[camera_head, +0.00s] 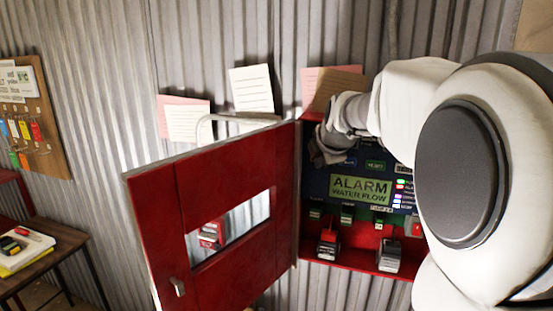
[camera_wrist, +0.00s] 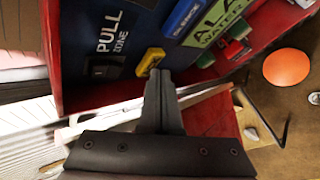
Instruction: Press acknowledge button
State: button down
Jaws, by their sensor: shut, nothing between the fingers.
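The alarm panel (camera_head: 318,187) is dark blue and sits inside an open red cabinet. Its green display (camera_head: 361,190) reads "ALARM WATER FLOW". My gripper (camera_wrist: 160,72) is shut and empty, its fingertips close to a yellow button (camera_wrist: 150,61) on the panel in the wrist view. I cannot tell whether they touch it. No label reading "acknowledge" is legible. A blue button (camera_wrist: 184,20) lies beyond the yellow one, beside the display. In the head view, my gripper (camera_head: 322,152) is at the panel's upper left; my arm hides the panel's right side.
The red cabinet door (camera_head: 230,190) stands open to the left. Black switch-like parts (camera_head: 328,244) sit along the cabinet bottom. Paper notes (camera_head: 251,89) hang on the corrugated wall. A small table (camera_head: 45,250) and key board (camera_head: 30,115) are far left.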

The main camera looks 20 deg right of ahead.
jog(key=shift+w+d, duration=0.25)
jog(key=shift+w, duration=0.1)
dwell(0.4)
jog(key=shift+s, duration=0.1)
jog(key=shift+s+a+b, duration=0.5)
jog(key=shift+s+b, duration=0.05)
jog(key=shift+s, duration=0.15)
jog(key=shift+s+a+b, duration=0.35)
jog(key=shift+s+a, duration=0.35)
jog(key=shift+s, duration=0.35)
jog(key=shift+s+a+b, duration=0.35)
jog(key=shift+s+a, duration=0.35)
jog(key=shift+s, duration=0.35)
jog(key=s+a+f+m+g, duration=0.1)
jog(key=s+a+f+m, duration=0.2)
jog(key=s+m, duration=0.3)
jog(key=s+a+f+m+g+y, duration=0.1)
jog(key=s+a+f+m, duration=0.2)
jog(key=s, duration=0.8)
jog(key=s+a+f+m+g, duration=0.2)
jog(key=s+a+f+m, duration=0.2)
jog(key=s+m, duration=0.5)
jog(key=shift+f+y, duration=0.4)
jog(key=shift+f, duration=0.55)
